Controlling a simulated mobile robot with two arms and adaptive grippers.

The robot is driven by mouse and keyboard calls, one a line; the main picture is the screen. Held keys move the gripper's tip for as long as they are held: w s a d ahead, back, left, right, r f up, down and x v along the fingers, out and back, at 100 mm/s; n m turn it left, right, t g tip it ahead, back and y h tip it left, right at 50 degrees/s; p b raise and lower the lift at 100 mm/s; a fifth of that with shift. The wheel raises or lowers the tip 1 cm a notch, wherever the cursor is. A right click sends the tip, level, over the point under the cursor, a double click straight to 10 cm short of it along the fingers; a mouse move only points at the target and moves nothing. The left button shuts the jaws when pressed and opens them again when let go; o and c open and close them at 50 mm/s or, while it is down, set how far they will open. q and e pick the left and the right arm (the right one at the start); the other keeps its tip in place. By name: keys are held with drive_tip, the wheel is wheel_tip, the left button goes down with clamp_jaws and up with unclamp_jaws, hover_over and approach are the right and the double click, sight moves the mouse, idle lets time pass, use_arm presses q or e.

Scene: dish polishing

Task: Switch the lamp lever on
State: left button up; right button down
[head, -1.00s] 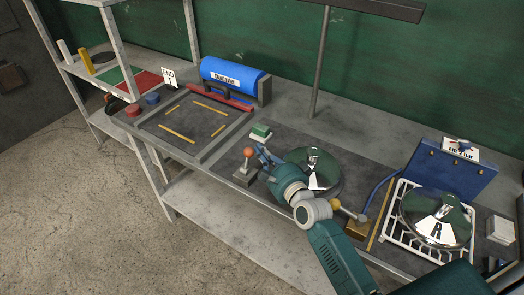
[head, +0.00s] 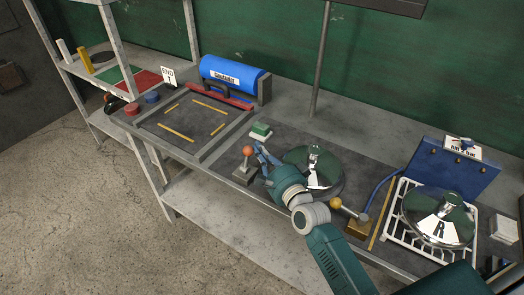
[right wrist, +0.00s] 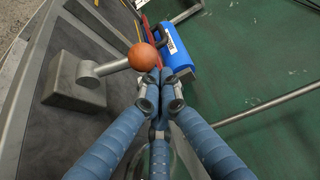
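A lever with an orange ball knob (head: 247,151) stands on a small grey base (head: 243,177) at the bench's front edge; its stem looks close to upright in the head view. The orange knob (right wrist: 142,57) is large in the right wrist view, just left of my fingertips. My right gripper (head: 261,152) is right beside the knob, its blue fingers (right wrist: 166,76) drawn together with nothing between them. I cannot tell whether they touch the knob. My left gripper is out of view.
A dark lamp head (head: 385,5) on a pole (head: 321,65) rises behind the bench. A shiny domed dish (head: 313,169) lies close behind my right gripper; another (head: 440,215) sits on a white rack (head: 399,237). A green-topped block (head: 260,131) is near the orange knob.

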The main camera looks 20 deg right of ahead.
drive_tip(key=s+a+r+n+t+y+b, duration=0.1)
drive_tip(key=s+a+n+t+y+b, duration=0.1)
drive_tip(key=n+b, duration=0.7)
drive_tip(key=shift+s+a+n+t+y, duration=0.35)
drive_tip(key=shift+s+a+t, duration=0.55)
drive_tip(key=shift+a, duration=0.5)
